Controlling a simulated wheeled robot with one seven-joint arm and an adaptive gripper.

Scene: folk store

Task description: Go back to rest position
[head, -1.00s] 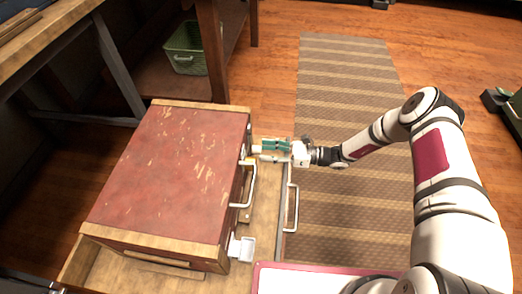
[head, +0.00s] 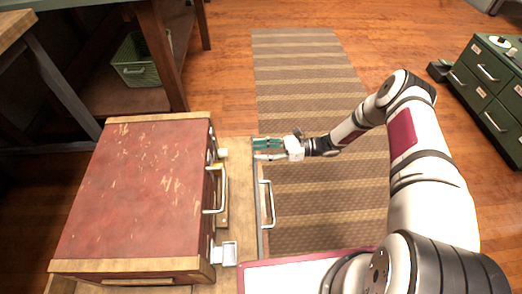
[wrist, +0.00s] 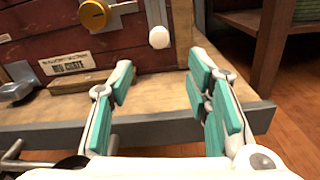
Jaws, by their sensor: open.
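My gripper (head: 268,149) is open and empty. In the head view it hovers at the right edge of the wooden surface (head: 232,190), just right of the red wooden chest (head: 135,190). In the wrist view the teal-padded fingers (wrist: 160,105) are spread apart with nothing between them. Beyond them stand the chest's front (wrist: 145,50), a yellow round knob (wrist: 94,14) and a white knob (wrist: 159,38). My arm reaches in from the right of the head view.
A metal handle (head: 267,204) sits along the surface's edge below my gripper. A striped rug (head: 320,90) covers the open floor. A green cabinet (head: 487,85) stands at right. A green basket (head: 135,60) sits on a shelf at upper left.

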